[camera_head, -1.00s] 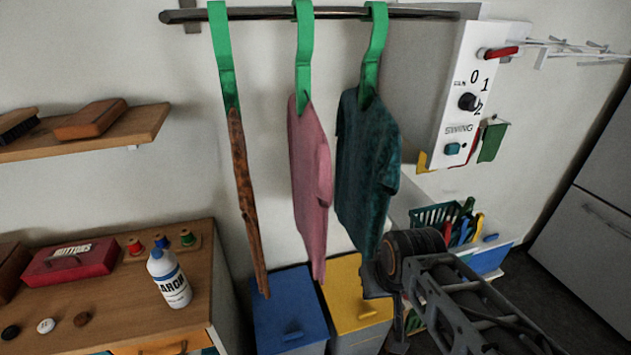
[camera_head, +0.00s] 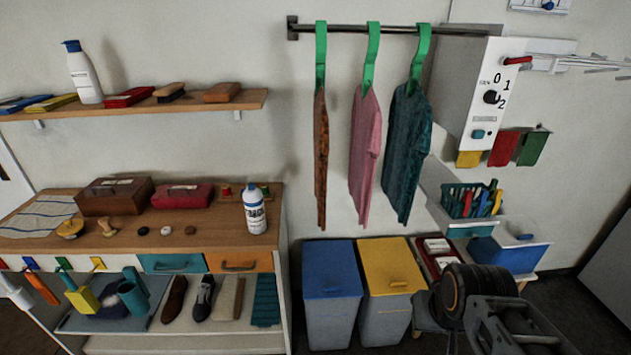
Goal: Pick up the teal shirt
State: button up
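The teal shirt (camera_head: 407,152) hangs from a green hanger (camera_head: 421,55) on the dark rail (camera_head: 380,28), rightmost of the three garments. It is a dark, mottled blue-green and hangs nearly edge-on. A pink shirt (camera_head: 365,145) hangs to its left, with a gap between them. A brown patterned garment (camera_head: 321,155) hangs further left. Parts of my arm show at the bottom right, below and to the right of the teal shirt and apart from it. My gripper's fingertips cannot be made out there.
A white control box (camera_head: 487,95) stands close right of the teal shirt. Below are a blue-lidded bin (camera_head: 331,270) and a yellow-lidded bin (camera_head: 391,262). A basket of pegs (camera_head: 470,202) is at the right. A wooden counter (camera_head: 120,232) and wall shelf (camera_head: 215,104) fill the left.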

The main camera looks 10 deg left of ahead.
aim_at(410, 120)
jog(key=z, duration=0.55)
jog(key=k, duration=0.15)
jog(key=u, duration=1.45)
jog(key=i, duration=1.1)
jog(key=u, duration=2.45)
jog(key=k, duration=1.25)
jog(key=z, duration=0.2)
